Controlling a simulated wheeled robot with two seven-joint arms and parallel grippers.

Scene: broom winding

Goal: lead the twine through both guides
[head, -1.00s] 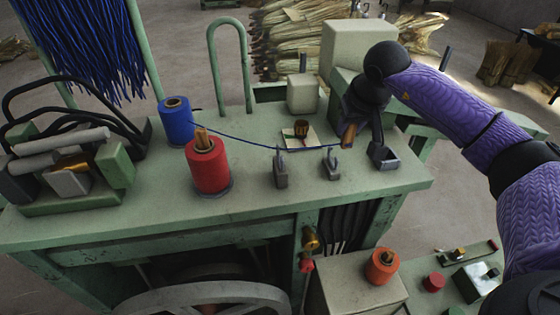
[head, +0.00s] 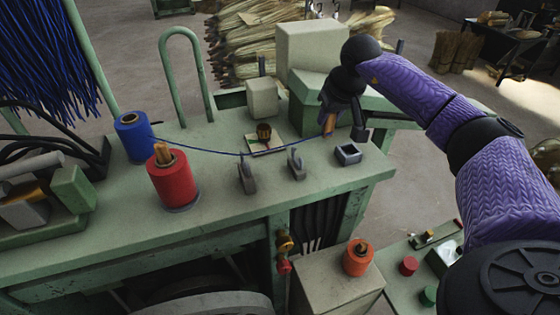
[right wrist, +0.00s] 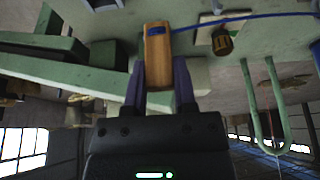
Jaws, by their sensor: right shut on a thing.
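The blue twine spool (head: 133,137) stands at the back left of the green bench. Its blue twine (head: 205,152) sags rightward to my right gripper (head: 329,121). That gripper is shut on a wooden piece with the twine's end, which shows as an orange-brown block (right wrist: 157,60) between the fingers in the right wrist view. Two grey guides, the left (head: 247,178) and the right (head: 297,166), stand on the bench. The gripper is beyond the right guide, above the bench. My left gripper is not in view.
A red spool (head: 172,180) stands in front of the blue one. A small square grey cup (head: 348,153) sits right of the guides. A small card with a brown knob (head: 264,133) lies behind them. A pale block (head: 262,98) and a green hoop (head: 187,75) stand at the back.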

